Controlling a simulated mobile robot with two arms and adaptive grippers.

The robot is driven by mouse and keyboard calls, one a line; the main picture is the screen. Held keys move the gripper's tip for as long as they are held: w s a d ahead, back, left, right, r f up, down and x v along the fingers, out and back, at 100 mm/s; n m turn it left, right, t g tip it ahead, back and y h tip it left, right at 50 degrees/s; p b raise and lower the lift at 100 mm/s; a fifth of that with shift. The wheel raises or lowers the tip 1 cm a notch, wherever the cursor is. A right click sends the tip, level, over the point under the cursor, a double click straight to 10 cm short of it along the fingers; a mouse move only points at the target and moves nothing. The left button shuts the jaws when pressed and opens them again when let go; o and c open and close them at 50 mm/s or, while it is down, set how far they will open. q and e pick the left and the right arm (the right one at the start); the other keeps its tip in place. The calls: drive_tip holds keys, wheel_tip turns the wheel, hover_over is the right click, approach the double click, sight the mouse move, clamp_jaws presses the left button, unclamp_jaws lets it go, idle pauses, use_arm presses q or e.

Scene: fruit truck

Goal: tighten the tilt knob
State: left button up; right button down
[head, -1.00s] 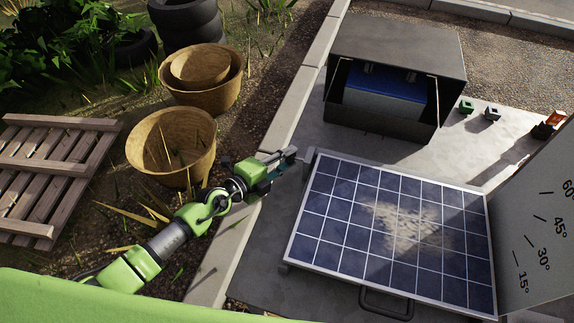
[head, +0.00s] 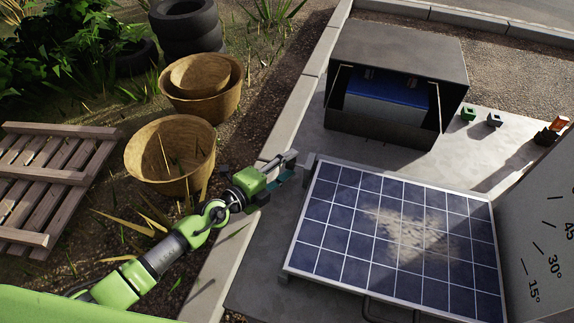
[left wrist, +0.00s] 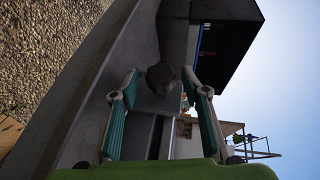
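The tilted solar panel (head: 385,283) lies right of my left gripper (head: 287,166) in the head view. The gripper is just left of the panel's upper left corner bracket (head: 310,162). In the left wrist view, my left gripper (left wrist: 163,98) is open, its two teal-padded fingers well apart. A dark, rounded knob (left wrist: 161,75) shows ahead between the fingers, with no finger visibly touching it. I cannot make the knob out in the head view. A tilt scale plate (head: 545,240) with degree marks stands at the right. My right gripper is not in view.
An open dark box (head: 395,45) holding a blue-topped unit stands behind the panel. Small green and grey blocks (head: 468,114) lie right of it. Woven baskets (head: 170,155), a wooden pallet (head: 50,180) and stacked tyres (head: 187,25) are at the left.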

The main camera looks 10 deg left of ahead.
use_arm(q)
drive_tip(key=shift+s+a+r, duration=0.1)
drive_tip(key=shift+s+a, duration=0.25)
drive_tip(key=shift+s, duration=0.15)
drive_tip(key=v, duration=1)
drive_tip(key=shift+s+a, duration=0.25)
drive_tip(key=shift+s, duration=0.05)
drive_tip(key=shift+r, duration=0.1)
